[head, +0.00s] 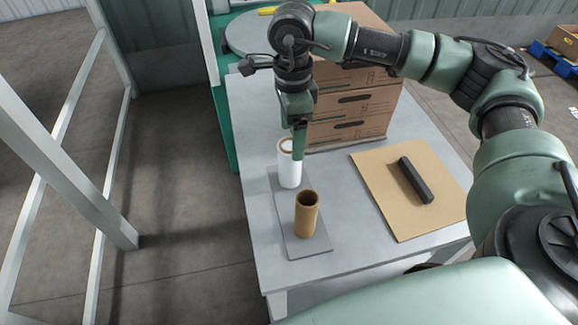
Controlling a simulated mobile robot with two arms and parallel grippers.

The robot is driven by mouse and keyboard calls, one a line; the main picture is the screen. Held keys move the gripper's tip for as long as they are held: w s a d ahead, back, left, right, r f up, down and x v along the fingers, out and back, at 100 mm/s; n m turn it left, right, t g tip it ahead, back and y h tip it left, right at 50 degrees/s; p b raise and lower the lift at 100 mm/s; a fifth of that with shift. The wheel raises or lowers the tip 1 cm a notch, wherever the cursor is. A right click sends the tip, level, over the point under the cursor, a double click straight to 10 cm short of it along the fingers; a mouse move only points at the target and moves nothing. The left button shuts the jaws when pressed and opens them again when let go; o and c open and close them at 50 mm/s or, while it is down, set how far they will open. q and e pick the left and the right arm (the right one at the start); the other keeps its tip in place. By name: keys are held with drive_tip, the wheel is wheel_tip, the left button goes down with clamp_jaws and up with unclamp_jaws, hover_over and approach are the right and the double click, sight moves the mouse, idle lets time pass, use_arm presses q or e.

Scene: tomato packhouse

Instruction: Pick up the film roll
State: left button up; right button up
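The film roll (288,171) is a white upright cylinder with a brown core showing at its top. It stands at the far part of a narrow grey plate on the table. My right gripper (298,146) points down at the roll, with one green finger overlapping the roll's upper right side. The other finger is not clearly visible, so I cannot tell whether the gripper touches or grips the roll. My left gripper is not in view.
A brown cardboard tube (306,216) stands upright on the grey plate (304,248), in front of the roll. Cardboard boxes (355,103) are stacked behind. A black bar (415,181) lies on a tan sheet (404,228) to the right. The front left table top (265,262) is bare.

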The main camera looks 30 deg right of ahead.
sight(289, 153)
drive_tip(key=f, duration=0.5)
drive_tip(key=shift+s+a+f, duration=0.15)
drive_tip(key=shift+a+f, duration=0.15)
drive_tip(key=shift+a, duration=0.1)
drive_tip(key=shift+f, duration=0.25)
drive_tip(key=c, duration=1.3)
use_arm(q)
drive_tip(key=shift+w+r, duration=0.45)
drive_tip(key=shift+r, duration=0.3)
use_arm(e)
drive_tip(key=shift+r, duration=0.15)
use_arm(q)
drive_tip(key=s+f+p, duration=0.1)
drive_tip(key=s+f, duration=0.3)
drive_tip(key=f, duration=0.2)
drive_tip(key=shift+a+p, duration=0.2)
drive_tip(key=shift+p, duration=0.15)
use_arm(e)
drive_tip(key=shift+r, duration=9.95)
